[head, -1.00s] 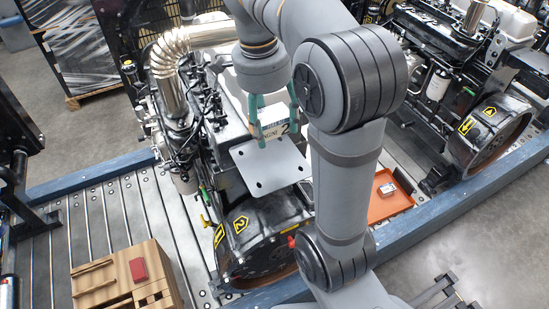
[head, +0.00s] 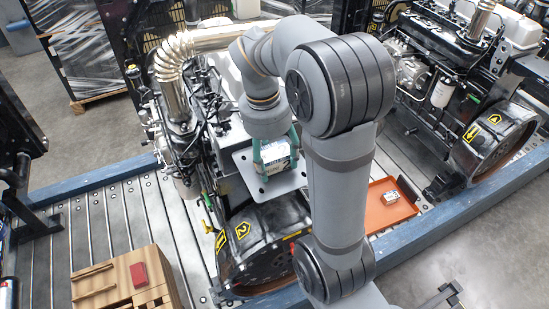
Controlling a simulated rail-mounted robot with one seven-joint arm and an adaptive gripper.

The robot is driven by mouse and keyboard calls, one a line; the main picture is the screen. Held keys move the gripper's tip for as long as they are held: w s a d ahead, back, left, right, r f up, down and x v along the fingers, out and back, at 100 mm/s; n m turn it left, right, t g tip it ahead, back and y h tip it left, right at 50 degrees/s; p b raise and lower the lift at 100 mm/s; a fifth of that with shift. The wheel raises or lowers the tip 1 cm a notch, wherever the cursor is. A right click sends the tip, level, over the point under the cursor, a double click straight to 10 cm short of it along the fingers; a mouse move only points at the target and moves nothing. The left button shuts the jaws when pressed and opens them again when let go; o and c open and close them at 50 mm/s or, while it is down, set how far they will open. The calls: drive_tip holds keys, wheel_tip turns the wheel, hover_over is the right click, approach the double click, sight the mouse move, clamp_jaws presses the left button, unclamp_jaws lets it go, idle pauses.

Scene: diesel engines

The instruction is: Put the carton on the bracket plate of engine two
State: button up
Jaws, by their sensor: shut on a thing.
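The carton (head: 276,153), a small pale box with blue and yellow print, is between the green fingers of my gripper (head: 276,158) in the head view. My gripper points down and is shut on it. The grey bracket plate (head: 262,187) of engine two (head: 250,240) lies directly beneath the carton and gripper. The carton's lower edge is at or just above the plate; I cannot tell whether they touch. Holes show near the plate's corners. The yellow "2" mark is on the engine's black round housing. My arm covers the right side of this engine.
An orange tray (head: 378,216) with a small box (head: 390,197) lies to the right. A wooden organizer (head: 110,285) holds a red box (head: 139,274) at lower left. A second engine (head: 490,140) stands at right. Pipes and hoses crowd the plate's left side.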

sight(269, 157)
drive_tip(key=shift+f, duration=0.2)
drive_tip(key=o, duration=1.3)
drive_tip(key=shift+r, duration=0.2)
drive_tip(key=r, duration=0.4)
drive_tip(key=a+r+p, duration=0.1)
drive_tip(key=r, duration=0.3)
drive_tip(key=r+p, duration=0.1)
drive_tip(key=r, duration=0.3)
drive_tip(key=shift+s+a, duration=0.15)
drive_tip(key=shift+s, duration=0.1)
